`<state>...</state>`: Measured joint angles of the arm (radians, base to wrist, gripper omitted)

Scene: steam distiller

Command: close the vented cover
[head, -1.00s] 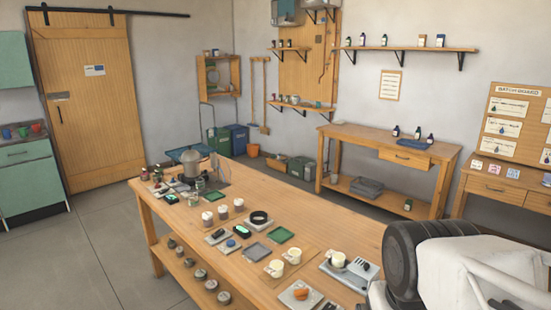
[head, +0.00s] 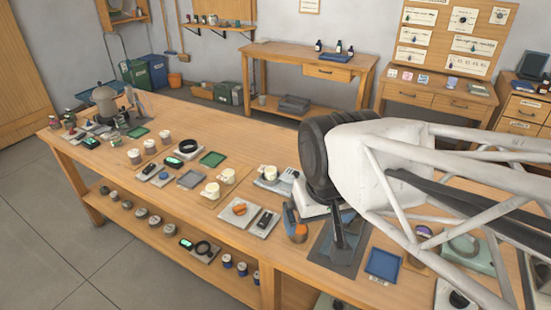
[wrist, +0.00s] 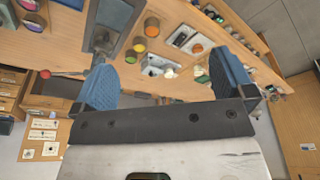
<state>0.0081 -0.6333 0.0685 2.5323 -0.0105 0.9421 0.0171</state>
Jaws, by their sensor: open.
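I cannot single out the vented cover with certainty in either view. A grey domed pot (head: 105,101), which looks like the distiller, stands at the far left end of the long wooden table (head: 210,235). Its small parts are too small to make out. My gripper (head: 318,222) is over the nearer right part of the table, far from that pot. In the wrist view my gripper (wrist: 163,60) shows two blue finger pads spread wide with nothing between them. My arm hides part of the table in the head view.
A tray with an orange item (head: 239,209), a dark mat (head: 350,262) and a blue tray (head: 383,264) lie near my gripper. Several tins sit on the lower shelf.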

